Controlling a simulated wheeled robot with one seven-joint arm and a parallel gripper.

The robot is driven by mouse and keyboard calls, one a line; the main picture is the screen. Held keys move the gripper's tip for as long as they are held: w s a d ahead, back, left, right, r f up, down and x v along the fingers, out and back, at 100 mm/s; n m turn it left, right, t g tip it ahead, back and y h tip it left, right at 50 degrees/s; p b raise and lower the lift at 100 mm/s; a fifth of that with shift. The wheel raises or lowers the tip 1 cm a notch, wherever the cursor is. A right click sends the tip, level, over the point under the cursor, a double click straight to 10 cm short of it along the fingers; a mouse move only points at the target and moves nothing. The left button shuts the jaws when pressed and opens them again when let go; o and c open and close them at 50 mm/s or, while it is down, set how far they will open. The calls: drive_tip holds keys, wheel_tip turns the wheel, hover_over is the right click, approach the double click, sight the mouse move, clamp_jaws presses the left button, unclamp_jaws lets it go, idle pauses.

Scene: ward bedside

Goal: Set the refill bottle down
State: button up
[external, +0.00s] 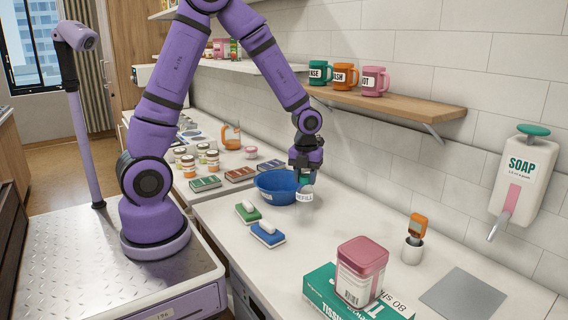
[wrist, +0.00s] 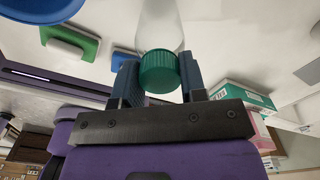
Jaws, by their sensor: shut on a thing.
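The refill bottle (external: 305,198) is clear with a white label and a green cap. My gripper (external: 305,172) points down and is shut on the bottle at its cap end. In the wrist view the green cap (wrist: 158,72) sits between the two fingers (wrist: 158,82), with the clear body stretching away beyond it. The bottle looks upright, just right of the blue bowl, over the white counter (external: 345,215). I cannot tell whether its base touches the counter.
The blue bowl (external: 276,187) is close on the left. A green brush (external: 248,212) and a blue brush (external: 267,234) lie in front. The counter between is clear.

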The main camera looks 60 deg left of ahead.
drive_tip(key=shift+f, duration=1.1)
drive_tip(key=o, duration=1.1)
